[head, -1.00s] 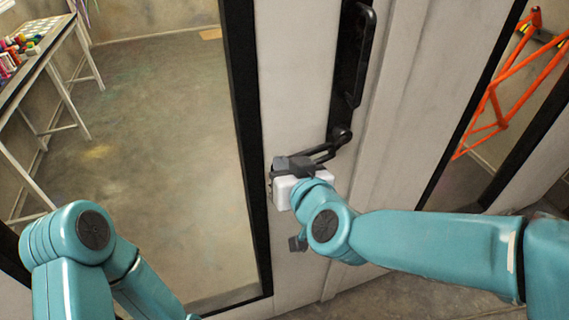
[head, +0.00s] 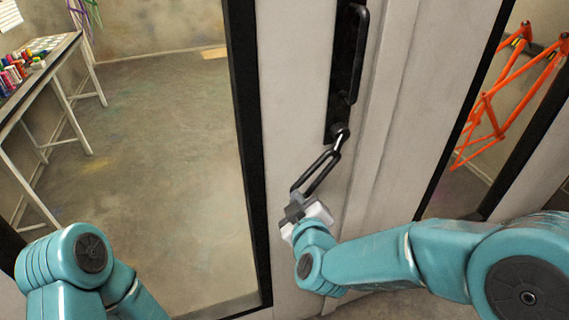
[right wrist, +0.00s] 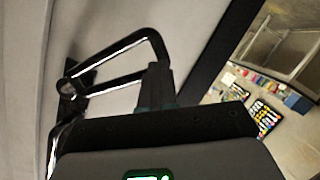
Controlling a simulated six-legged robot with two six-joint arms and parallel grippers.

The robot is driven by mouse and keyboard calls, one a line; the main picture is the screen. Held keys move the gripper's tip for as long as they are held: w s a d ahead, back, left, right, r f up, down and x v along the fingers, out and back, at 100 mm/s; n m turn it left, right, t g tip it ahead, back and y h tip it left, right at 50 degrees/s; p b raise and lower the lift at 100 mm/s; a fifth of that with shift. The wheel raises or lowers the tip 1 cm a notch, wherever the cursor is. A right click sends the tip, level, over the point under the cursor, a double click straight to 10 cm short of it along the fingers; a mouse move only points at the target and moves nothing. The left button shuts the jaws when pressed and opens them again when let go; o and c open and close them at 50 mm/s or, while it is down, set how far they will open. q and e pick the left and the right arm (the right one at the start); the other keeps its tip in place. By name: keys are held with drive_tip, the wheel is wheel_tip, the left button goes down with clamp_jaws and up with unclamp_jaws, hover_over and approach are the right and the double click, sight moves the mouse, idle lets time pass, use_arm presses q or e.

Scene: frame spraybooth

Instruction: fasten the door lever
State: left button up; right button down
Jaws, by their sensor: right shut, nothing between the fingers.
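The door lever (head: 331,155) is a dark open loop on a pivot below the long black handle plate (head: 347,70). It hangs slanting down and to the left across the pale door frame. My right gripper (head: 296,205) is shut and empty at the lever's lower free end. In the right wrist view, the lever (right wrist: 110,57) reaches from its pivot at left to the shut fingers (right wrist: 157,80), which are at the loop's outer end. I cannot tell whether they touch it. Of my left arm only links show at lower left; its gripper is out of view.
A glass door panel or opening (head: 170,180) with a black edge lies left of the frame. Behind it stand a table (head: 60,60) with colourful bottles and an open floor. An orange bicycle frame (head: 490,115) hangs behind the opening at right.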

sight(304, 196)
drive_tip(key=shift+w+d+f+n+t+h+b, duration=0.2)
drive_tip(key=shift+w+d+f+n+b, duration=0.05)
drive_tip(key=shift+d+f+n+b, duration=0.25)
drive_tip(key=shift+w+d+f+n+t+h+b, duration=0.2)
drive_tip(key=shift+w+d+f+n+b, duration=0.15)
drive_tip(key=shift+d+f, duration=0.2)
use_arm(q)
drive_tip(key=shift+w+f+b, duration=0.15)
drive_tip(key=shift+f+b, duration=0.55)
drive_tip(key=shift+f, duration=1.25)
use_arm(e)
drive_tip(key=shift+w+d+f, duration=0.15)
drive_tip(key=shift+d+f, duration=0.35)
drive_tip(key=shift+d, duration=0.25)
use_arm(q)
drive_tip(key=shift+r, duration=0.1)
use_arm(e)
drive_tip(key=shift+r, duration=0.15)
